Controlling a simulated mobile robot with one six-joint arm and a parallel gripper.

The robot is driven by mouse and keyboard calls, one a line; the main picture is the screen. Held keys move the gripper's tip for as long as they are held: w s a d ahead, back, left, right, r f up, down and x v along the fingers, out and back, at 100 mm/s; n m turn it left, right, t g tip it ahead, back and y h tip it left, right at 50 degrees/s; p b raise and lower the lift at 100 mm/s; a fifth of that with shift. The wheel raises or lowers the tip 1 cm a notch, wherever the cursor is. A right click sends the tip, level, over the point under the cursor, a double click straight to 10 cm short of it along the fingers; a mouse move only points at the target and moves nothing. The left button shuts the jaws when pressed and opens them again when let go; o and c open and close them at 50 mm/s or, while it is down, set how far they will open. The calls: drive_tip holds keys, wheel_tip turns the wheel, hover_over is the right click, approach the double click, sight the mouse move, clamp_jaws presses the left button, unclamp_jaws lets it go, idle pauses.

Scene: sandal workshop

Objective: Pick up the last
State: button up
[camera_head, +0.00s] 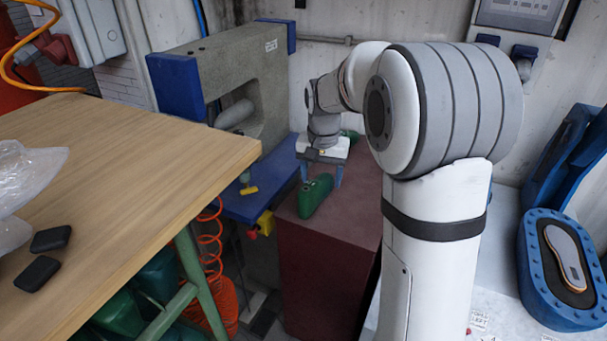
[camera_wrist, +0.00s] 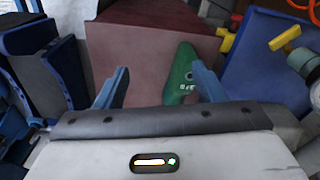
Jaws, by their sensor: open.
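A green shoe last (camera_head: 315,195) lies on the top of a dark red block (camera_head: 335,235). In the wrist view the last (camera_wrist: 181,72) shows between the two blue fingers, closer to the right one, with small white marks on it. My gripper (camera_head: 321,176) is open, with its fingers pointing down over the block beside the last. In the wrist view my gripper (camera_wrist: 160,78) has a wide gap and holds nothing. Its body hides the near end of the last. I cannot tell if a finger touches it.
A grey machine with blue parts (camera_head: 235,75) stands behind the block at the left. A wooden table (camera_head: 130,170) fills the left. An open blue mould (camera_head: 535,270) with a sole in it is at the right. A second green piece (camera_head: 350,134) shows partly behind my gripper.

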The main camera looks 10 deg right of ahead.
sight(310, 184)
drive_tip(key=w+f+m, duration=0.1)
drive_tip(key=w+f, duration=0.2)
drive_tip(key=w, duration=0.1)
drive_tip(key=w+f, duration=0.3)
drive_tip(key=w, duration=0.1)
drive_tip(key=w+f+m+g, duration=0.1)
drive_tip(key=w+f, duration=0.2)
drive_tip(key=w, duration=0.1)
drive_tip(key=shift+w+f+m, duration=0.2)
drive_tip(key=shift+f+m, duration=0.1)
drive_tip(key=shift+f, duration=0.1)
drive_tip(key=f+p, duration=0.1)
drive_tip(key=f, duration=0.3)
drive_tip(key=f+p, duration=0.1)
drive_tip(key=f, duration=0.3)
drive_tip(key=shift+w+d, duration=0.1)
drive_tip(key=shift+w, duration=0.2)
drive_tip(key=c, duration=1.1)
